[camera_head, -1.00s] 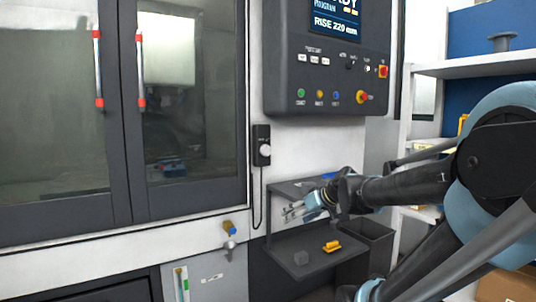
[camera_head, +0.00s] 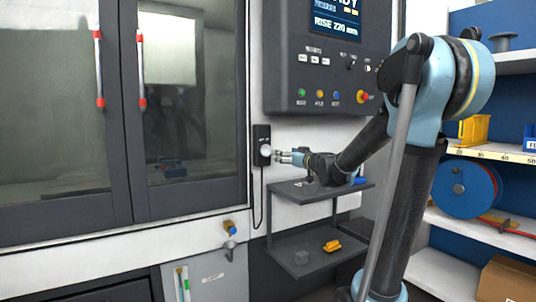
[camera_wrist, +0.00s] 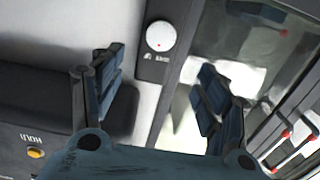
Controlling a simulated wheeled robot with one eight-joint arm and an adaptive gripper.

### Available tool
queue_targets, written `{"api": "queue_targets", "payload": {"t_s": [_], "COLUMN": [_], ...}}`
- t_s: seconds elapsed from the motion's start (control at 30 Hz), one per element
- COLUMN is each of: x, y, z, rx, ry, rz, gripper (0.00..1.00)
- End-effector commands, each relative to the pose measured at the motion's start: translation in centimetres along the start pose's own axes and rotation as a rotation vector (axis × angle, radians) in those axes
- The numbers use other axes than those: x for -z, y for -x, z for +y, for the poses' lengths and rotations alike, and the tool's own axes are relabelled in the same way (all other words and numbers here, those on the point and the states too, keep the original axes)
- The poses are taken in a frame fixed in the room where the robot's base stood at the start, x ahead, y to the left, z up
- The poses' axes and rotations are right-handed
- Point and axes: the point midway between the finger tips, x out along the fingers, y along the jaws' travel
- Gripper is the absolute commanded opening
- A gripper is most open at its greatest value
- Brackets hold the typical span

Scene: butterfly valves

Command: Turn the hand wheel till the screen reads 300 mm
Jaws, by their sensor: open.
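The hand wheel (camera_head: 265,150) is a small white dial on a dark pendant box (camera_head: 260,133) fixed to the machine's white front.
The control panel (camera_head: 320,75) with buttons juts out above and right of my gripper. Below it is a grey two-tier shelf (camera_head: 290,255) with a yellow item (camera_head: 332,246). A cable hangs under the pendant. Machine doors (camera_head: 180,110) stand left; storage shelves stand right.

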Motion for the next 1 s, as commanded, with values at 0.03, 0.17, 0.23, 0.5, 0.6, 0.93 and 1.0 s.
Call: {"api": "queue_targets", "payload": {"t_s": [0.03, 0.17, 0.23, 0.5, 0.6, 0.93, 1.0], "x": [0.0, 0.0, 0.0, 0.0, 0.0, 0.0, 0.0], "y": [-0.8, -2.5, -3.4, -7.1, -8.5, -13.0, -13.7], "z": [-0.1, -0.1, -0.1, -0.1, -0.1, -0.1, -0.1], "rx": [0.003, 0.002, 0.003, 0.003, 0.003, 0.002, 0.002], "ry": [0.000, 0.000, 0.000, 0.000, 0.000, 0.000, 0.000], "rz": [0.000, 0.000, 0.000, -0.001, -0.001, -0.001, -0.001], "gripper": [0.68, 0.68, 0.68, 0.68, 0.68, 0.68, 0.68]}}
